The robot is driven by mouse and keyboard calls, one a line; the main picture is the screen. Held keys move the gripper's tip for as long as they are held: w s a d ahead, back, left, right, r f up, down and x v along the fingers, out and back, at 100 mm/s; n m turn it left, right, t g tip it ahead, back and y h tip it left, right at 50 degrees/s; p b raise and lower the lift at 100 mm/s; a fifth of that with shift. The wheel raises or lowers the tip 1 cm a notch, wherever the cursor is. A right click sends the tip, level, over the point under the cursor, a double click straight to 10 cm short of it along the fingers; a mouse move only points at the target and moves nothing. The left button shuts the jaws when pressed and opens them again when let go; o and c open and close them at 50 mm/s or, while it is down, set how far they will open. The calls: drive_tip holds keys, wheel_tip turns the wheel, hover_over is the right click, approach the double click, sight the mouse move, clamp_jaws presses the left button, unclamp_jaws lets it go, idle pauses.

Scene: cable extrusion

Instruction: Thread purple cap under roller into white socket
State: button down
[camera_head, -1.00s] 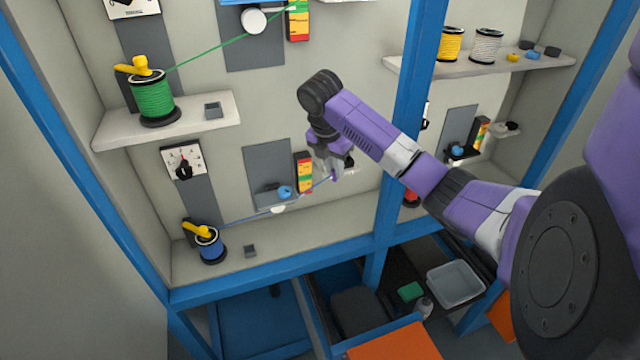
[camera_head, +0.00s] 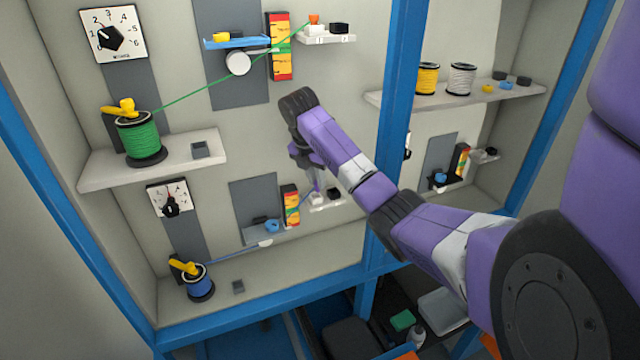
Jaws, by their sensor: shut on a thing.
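My gripper (camera_head: 312,193) is shut on the purple cap (camera_head: 308,199), at the end of the blue cable (camera_head: 235,252). It points down beside the lower coloured bar, next to the small white socket block (camera_head: 326,204). The cable runs from the blue spool (camera_head: 198,285) at the lower left to the white roller (camera_head: 265,243), then up toward my gripper. I cannot tell whether the cable passes under or over the roller. The cap is tiny and partly hidden by the fingers; I cannot tell whether it touches the socket.
Above, a green cable (camera_head: 205,83) runs from a green spool (camera_head: 140,138) past another white roller (camera_head: 238,63) to an orange cap (camera_head: 314,18) at an upper white block. Dials and a colour-striped bar (camera_head: 291,205) are on the wall.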

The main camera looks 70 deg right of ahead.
drive_tip(key=shift+w+d, duration=0.35)
drive_tip(key=shift+d, duration=0.05)
drive_tip(key=shift+w+f, duration=0.1)
drive_tip(key=shift+f, duration=1.65)
drive_tip(key=shift+f, duration=0.25)
drive_tip(key=c, duration=1.3)
unclamp_jaws()
drive_tip(key=shift+o, duration=0.2)
drive_tip(key=shift+r, duration=0.1)
drive_tip(key=v, duration=0.6)
drive_tip(key=shift+d+r, duration=0.1)
drive_tip(key=shift+r, duration=0.1)
drive_tip(key=shift+a+r, duration=0.25)
drive_tip(key=shift+r, duration=0.3)
